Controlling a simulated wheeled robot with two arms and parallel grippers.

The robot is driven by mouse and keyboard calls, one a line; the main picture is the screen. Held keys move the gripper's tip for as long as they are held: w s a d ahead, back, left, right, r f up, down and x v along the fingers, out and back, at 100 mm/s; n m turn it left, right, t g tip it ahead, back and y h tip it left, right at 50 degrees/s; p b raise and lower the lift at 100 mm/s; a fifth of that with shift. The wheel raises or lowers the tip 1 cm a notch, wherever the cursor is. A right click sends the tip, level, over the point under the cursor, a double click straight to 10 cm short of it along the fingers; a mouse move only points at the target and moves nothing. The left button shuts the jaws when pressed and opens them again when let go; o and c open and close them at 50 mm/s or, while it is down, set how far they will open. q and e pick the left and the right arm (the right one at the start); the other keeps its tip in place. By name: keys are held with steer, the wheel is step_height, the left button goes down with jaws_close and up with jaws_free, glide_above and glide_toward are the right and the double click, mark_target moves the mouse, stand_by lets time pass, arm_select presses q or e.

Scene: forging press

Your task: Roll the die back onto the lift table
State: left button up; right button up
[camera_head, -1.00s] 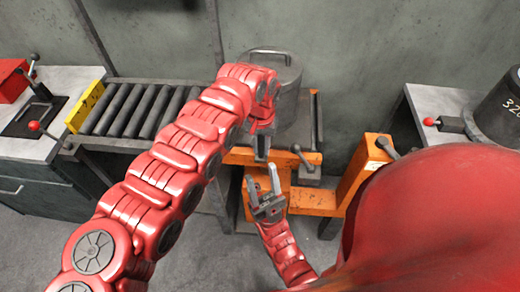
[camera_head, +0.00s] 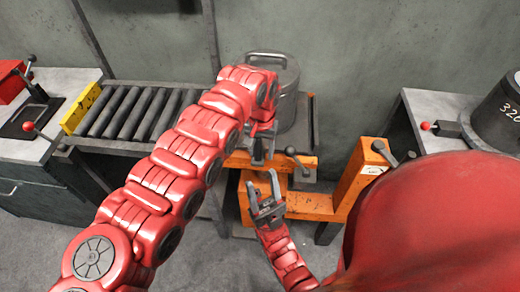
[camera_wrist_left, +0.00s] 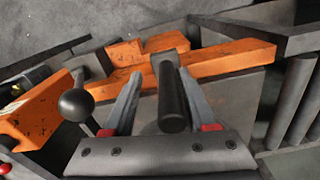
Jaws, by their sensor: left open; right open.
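The die is a grey cylinder (camera_head: 288,102) with a bail handle on top. It stands upright at the back on the grey top (camera_head: 316,125) of the orange-framed lift table (camera_head: 318,206); my left arm hides part of it. My left gripper (camera_head: 259,147) is low at the table's front orange bar. In the left wrist view, its open fingers (camera_wrist_left: 160,82) straddle a dark handle grip (camera_wrist_left: 174,100), not closed on it. A ball-ended lever (camera_wrist_left: 77,101) is beside it. My right gripper (camera_head: 262,180) is open and empty, pointing up just below that bar.
A roller conveyor (camera_head: 130,113) with a yellow end plate (camera_head: 82,108) lies left of the lift table. A second dark cylinder (camera_head: 497,112) marked 320 stands on a grey bench at right. An orange post (camera_head: 361,168) with a lever rises near my right arm.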

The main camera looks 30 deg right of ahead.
arm_select(q)
steer(key=shift+w+a, duration=0.1)
steer(key=shift+r, duration=0.35)
step_height(320, 180, up, 10)
steer(key=shift+f+b, duration=0.1)
steer(key=shift+b, duration=1.1)
step_height(320, 180, up, 7)
steer(key=shift+p, duration=0.45)
steer(key=shift+f, duration=0.1)
